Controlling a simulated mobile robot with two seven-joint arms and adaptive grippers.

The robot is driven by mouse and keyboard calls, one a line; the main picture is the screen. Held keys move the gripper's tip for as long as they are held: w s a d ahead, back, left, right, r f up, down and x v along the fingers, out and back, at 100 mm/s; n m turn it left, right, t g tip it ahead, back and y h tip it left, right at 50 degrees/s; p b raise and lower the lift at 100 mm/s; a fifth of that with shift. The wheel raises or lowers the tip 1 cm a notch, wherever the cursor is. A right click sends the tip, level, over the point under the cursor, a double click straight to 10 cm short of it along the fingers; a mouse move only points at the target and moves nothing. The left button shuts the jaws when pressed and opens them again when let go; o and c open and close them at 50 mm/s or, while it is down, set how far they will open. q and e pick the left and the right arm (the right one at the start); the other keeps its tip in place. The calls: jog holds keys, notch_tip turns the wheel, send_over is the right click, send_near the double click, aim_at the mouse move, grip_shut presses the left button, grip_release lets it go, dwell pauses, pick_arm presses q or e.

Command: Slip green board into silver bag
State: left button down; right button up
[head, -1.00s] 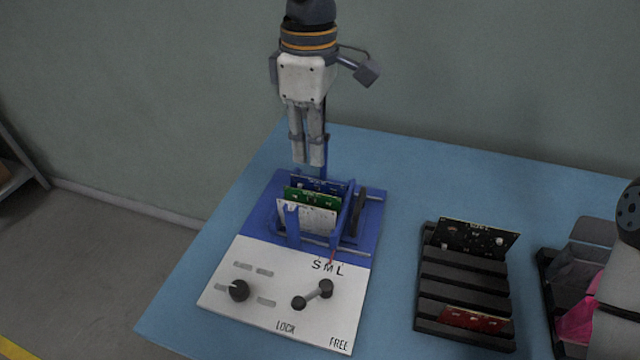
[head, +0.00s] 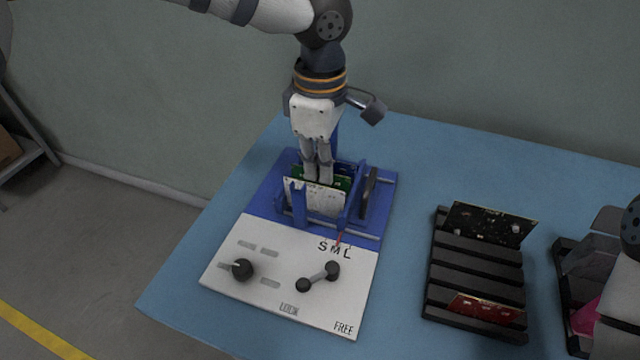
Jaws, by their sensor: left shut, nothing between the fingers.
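The green board (head: 341,182) stands upright in the blue fixture (head: 385,205), between a white board (head: 318,199) in front and a blue board (head: 347,170) behind. My left gripper (head: 319,181) points down with its fingertips at the green board's upper edge, its fingers shut. The fingers hide part of the green board. A grey translucent bag (head: 592,248), perhaps the silver bag, stands in a black holder at the right edge. My right gripper is not clearly visible; only part of my right arm shows there.
A black slotted rack (head: 474,262) holds a black board (head: 489,224) at the back and a red board (head: 485,310) at the front. A pink bag (head: 587,318) is at the right. The white panel (head: 285,262) has knobs and a lever. Blue table lies clear between fixture and rack.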

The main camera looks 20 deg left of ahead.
pick_arm(q)
jog(key=shift+r+p, duration=0.55)
jog(key=shift+r, duration=1.1)
jog(key=shift+r+p, duration=0.45)
jog(key=shift+r, duration=1.5)
pick_arm(e)
jog(key=shift+w+r+t, duration=0.5)
jog(key=shift+w+r, duration=0.7)
jog(key=shift+w, duration=0.05)
jog(key=shift+a, duration=0.1)
